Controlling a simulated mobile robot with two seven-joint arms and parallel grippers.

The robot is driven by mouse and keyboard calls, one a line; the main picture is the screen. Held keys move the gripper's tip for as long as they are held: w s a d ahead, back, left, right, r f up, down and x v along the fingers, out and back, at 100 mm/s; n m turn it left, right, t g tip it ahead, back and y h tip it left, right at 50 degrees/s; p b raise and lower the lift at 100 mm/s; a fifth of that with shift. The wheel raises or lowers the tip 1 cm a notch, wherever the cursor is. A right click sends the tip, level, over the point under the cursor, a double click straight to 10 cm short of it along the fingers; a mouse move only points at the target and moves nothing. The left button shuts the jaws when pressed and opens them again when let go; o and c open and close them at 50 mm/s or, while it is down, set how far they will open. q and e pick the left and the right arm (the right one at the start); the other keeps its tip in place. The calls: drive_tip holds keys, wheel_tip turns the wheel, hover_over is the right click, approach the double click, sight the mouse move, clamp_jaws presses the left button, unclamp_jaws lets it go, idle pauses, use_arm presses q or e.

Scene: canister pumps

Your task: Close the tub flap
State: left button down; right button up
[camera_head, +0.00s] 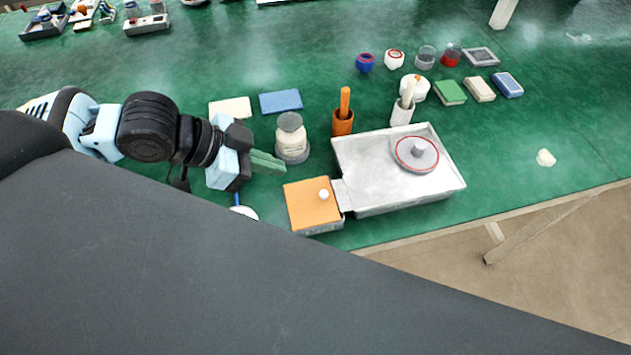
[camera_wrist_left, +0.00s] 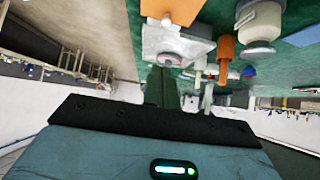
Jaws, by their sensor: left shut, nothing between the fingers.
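The tub (camera_head: 322,231) is a small grey box at the table's front edge, beside a metal tray. Its orange flap (camera_head: 305,208) with a white knob lies flat over the tub's top; I cannot tell whether any gap is left under it. The flap also shows at the top of the left wrist view (camera_wrist_left: 178,9). My left gripper (camera_head: 283,169) is shut and empty, with its green fingers pointing right. It is up and left of the flap in the head view and apart from it. My right gripper is not in view.
The metal tray (camera_head: 365,175) holds a red-ringed disc with a knob. A glass jar (camera_head: 292,138) and an orange holder with a stick (camera_head: 343,119) stand behind the tub. Several blocks and small containers are farther back. Green table at right is mostly clear.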

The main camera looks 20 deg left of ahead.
use_arm(q)
hover_over(315, 201)
wheel_tip(315, 201, down, 7)
drive_tip(key=shift+r, duration=0.1)
wheel_tip(315, 201, down, 2)
drive_tip(key=shift+f, duration=0.9)
